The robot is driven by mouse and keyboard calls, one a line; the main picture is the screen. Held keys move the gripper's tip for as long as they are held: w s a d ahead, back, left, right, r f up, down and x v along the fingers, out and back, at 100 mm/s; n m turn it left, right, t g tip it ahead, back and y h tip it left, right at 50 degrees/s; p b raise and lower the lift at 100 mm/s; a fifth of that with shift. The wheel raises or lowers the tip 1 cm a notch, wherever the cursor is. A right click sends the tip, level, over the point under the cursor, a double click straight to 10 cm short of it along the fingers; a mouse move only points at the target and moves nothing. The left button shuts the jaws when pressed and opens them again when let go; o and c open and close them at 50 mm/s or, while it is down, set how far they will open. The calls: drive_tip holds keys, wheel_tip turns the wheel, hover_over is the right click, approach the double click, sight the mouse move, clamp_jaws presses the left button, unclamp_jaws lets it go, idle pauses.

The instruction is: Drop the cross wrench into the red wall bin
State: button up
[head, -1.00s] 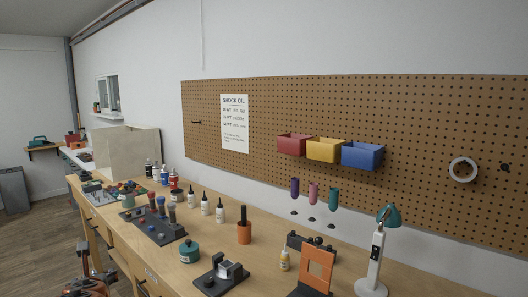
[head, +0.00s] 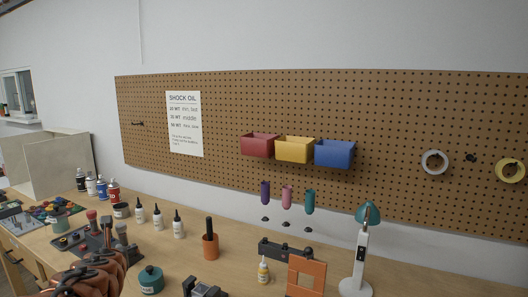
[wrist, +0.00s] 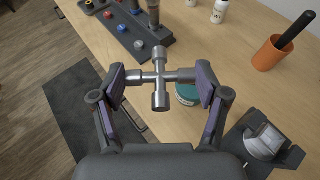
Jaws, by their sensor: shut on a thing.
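The cross wrench (wrist: 160,92) is a grey metal cross in the wrist view. My gripper (wrist: 160,78) is shut on it, one finger pad at each end of its crosswise arm. The wrench is held above the bench's front part, and I see no contact with the bench. The red wall bin (head: 258,145) hangs on the pegboard in the head view, leftmost of three bins. Its inside is mostly hidden by its front wall. The gripper and wrench cannot be made out in the head view, where my arm shows at lower left.
A yellow bin (head: 294,150) and a blue bin (head: 334,154) hang right of the red one. On the bench stand an orange cup (head: 210,246), a teal jar (head: 151,280), several bottles and a lamp (head: 359,255). The air before the bins is clear.

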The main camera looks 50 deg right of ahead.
drive_tip(key=d+r+m+g+h+p, duration=0.1)
drive_tip(key=d+r+m+g+h, duration=0.15)
drive_tip(key=d+r, duration=0.8)
drive_tip(key=d+r+m+g+h+p, duration=0.1)
drive_tip(key=d+r+m+h+p, duration=0.15)
drive_tip(key=d+r, duration=0.75)
drive_tip(key=s+d+r+m+g+h, duration=0.1)
drive_tip(key=s+d+r+m+g, duration=0.15)
drive_tip(key=s+d, duration=0.4)
drive_tip(key=s+d+r+m+g+h, duration=0.1)
drive_tip(key=s+d+r, duration=0.2)
drive_tip(key=d, duration=0.7)
drive_tip(key=s+d+r+m+g+h, duration=0.1)
drive_tip(key=s+d+r+m+g, duration=0.15)
drive_tip(key=s+d, duration=0.45)
drive_tip(key=shift+n+t, duration=0.3)
drive_tip(key=shift+t, duration=0.15)
drive_tip(key=w+d+p, duration=0.2)
drive_tip(key=w+d, duration=0.1)
drive_tip(key=w, duration=0.2)
drive_tip(key=w+d+p, duration=0.2)
drive_tip(key=w+d, duration=0.1)
drive_tip(key=w, duration=0.2)
drive_tip(key=w+d+f+p, duration=0.1)
drive_tip(key=w+d+p, duration=0.1)
drive_tip(key=w, duration=0.3)
drive_tip(key=shift+w+d+p, duration=0.35)
drive_tip(key=shift+d+p, duration=0.05)
drive_tip(key=shift+p, duration=0.2)
